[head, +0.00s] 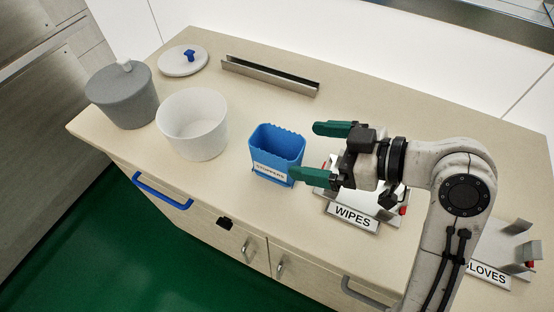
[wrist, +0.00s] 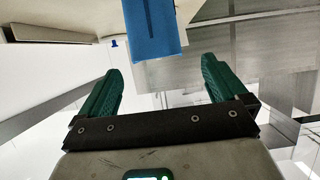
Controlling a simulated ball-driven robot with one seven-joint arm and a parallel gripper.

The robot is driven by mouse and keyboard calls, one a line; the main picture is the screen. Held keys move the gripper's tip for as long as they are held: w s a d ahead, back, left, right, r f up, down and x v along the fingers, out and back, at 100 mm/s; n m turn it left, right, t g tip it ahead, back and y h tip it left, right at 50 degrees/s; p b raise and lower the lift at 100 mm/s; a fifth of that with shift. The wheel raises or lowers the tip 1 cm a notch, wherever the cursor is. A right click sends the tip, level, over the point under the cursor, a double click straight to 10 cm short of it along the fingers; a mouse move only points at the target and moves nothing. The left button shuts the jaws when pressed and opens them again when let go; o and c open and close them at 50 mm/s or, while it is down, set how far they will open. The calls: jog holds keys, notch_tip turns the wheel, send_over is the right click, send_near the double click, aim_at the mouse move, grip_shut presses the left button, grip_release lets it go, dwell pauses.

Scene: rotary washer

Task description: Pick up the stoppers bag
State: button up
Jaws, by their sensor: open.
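The stoppers bag (head: 275,146) is a blue, open-topped, box-like container with a jagged rim and a white STOPPERS label. It stands upright on the bench. My gripper (head: 318,152) is open and empty just to its right, with its green fingers pointing left towards it. In the head view the near finger overlaps the bag's right edge; I cannot tell if they touch. In the wrist view the blue bag (wrist: 153,30) is at the top, ahead of and between the fingertips of my gripper (wrist: 160,66). Its top edge lies outside that view.
A white tub (head: 192,124), a grey lidded bucket (head: 122,95) and a round lid with a blue knob (head: 183,61) stand to the left. A metal channel (head: 269,76) lies behind. A WIPES holder (head: 352,217) and a GLOVES holder (head: 487,273) are on the right.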

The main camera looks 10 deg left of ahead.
jog(key=p, duration=0.2)
send_near(256, 143)
jog(key=shift+x, duration=2.55)
jog(key=shift+d, duration=0.1)
jog(key=c, duration=1.3)
